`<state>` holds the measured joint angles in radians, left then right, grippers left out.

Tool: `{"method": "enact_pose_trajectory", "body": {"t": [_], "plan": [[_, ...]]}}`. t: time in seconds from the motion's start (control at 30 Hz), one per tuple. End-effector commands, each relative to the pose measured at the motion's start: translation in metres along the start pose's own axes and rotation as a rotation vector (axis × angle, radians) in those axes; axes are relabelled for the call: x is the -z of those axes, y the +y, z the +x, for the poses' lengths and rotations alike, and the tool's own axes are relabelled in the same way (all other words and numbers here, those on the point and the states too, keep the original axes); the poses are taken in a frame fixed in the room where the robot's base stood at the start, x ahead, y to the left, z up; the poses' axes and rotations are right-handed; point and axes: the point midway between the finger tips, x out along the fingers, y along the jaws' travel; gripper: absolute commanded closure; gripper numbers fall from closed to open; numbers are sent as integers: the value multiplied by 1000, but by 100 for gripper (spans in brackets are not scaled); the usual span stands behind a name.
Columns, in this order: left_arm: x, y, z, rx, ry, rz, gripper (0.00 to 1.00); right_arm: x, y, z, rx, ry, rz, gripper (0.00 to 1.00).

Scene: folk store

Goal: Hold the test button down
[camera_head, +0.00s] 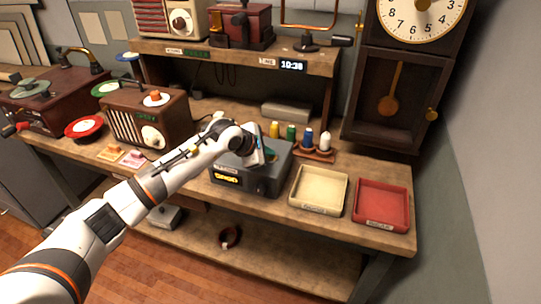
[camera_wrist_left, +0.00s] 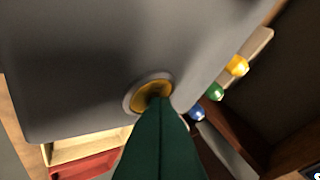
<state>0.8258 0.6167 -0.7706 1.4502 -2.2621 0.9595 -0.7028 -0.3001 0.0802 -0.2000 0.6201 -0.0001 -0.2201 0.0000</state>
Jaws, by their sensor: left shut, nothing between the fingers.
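The test button is a round amber button (camera_wrist_left: 146,95) in a pale metal ring on top of the grey box, seen in the left wrist view. The grey box (camera_head: 246,187) stands on the workbench in the head view, with a lit yellow display (camera_head: 227,178) and a dark knob on its front. My left gripper (camera_wrist_left: 161,102) is shut and empty, its green fingertips overlapping the button's edge. I cannot tell how far the button is pressed. In the head view my left gripper (camera_head: 262,150) is over the box and hides the button. My right gripper is not in view.
A cream tray (camera_head: 319,209) and a red tray (camera_head: 381,224) sit right of the box. Several coloured bobbins (camera_head: 291,133) stand on a rack behind it. A brown radio (camera_head: 152,134) is to the left. A tall clock (camera_head: 396,88) stands at the back right.

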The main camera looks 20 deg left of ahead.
Motion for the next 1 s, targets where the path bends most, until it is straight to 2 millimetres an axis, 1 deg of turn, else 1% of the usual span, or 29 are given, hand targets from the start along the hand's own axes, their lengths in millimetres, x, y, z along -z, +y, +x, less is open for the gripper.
{"method": "enact_pose_trajectory", "body": {"t": [0.1, 0.4, 0.77, 1.0], "plan": [[0, 0, -1, -3, -3, 0, 100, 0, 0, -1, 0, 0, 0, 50], [8, -9, -12, -2, -2, 0, 100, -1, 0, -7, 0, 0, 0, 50], [10, -10, -13, 0, 0, 0, 100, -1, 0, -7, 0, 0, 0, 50], [19, -20, -26, 1, 0, 0, 100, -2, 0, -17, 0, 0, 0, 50]]}}
